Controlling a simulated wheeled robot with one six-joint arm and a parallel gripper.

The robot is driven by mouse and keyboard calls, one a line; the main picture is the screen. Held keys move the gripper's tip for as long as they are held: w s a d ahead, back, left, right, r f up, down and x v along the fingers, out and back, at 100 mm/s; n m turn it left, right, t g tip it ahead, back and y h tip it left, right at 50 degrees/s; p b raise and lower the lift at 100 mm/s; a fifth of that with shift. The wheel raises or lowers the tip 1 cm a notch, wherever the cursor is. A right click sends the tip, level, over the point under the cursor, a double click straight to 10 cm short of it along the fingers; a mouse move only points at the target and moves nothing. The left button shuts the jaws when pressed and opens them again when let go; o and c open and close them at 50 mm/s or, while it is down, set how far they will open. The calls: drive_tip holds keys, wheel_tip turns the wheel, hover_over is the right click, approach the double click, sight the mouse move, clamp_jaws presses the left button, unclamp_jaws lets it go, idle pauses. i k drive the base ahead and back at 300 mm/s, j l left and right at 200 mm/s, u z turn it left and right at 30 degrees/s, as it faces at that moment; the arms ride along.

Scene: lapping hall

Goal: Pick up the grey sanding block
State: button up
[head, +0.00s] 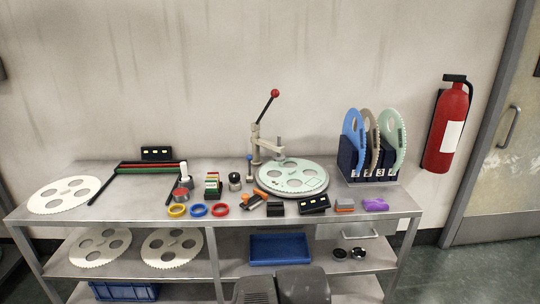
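A small block with a grey body and an orange band (344,206) lies near the front edge of the bench, right of centre; it looks like the grey sanding block. It sits between a black panel with small yellow marks (314,204) on its left and a purple object (375,205) on its right, apart from both. A dark, nearly black block (275,209) lies further left. My gripper does not show in the head view.
The metal bench (130,208) also holds a round green plate (291,178) under a lever press, coloured rings (198,210) and a rack with upright discs (352,165). A blue tray (280,248) is on the shelf below. A fire extinguisher (447,127) hangs at right.

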sight(343, 204)
drive_tip(key=i+l+u, duration=0.2)
drive_tip(key=i+l, duration=0.15)
drive_tip(key=l, duration=0.3)
drive_tip(key=i+l, duration=0.15)
drive_tip(key=l, duration=0.2)
drive_tip(key=i+l+u, duration=0.25)
drive_tip(key=l, duration=0.4)
drive_tip(key=i+l+u, duration=0.1)
drive_tip(key=l, duration=0.3)
drive_tip(key=i, duration=0.1)
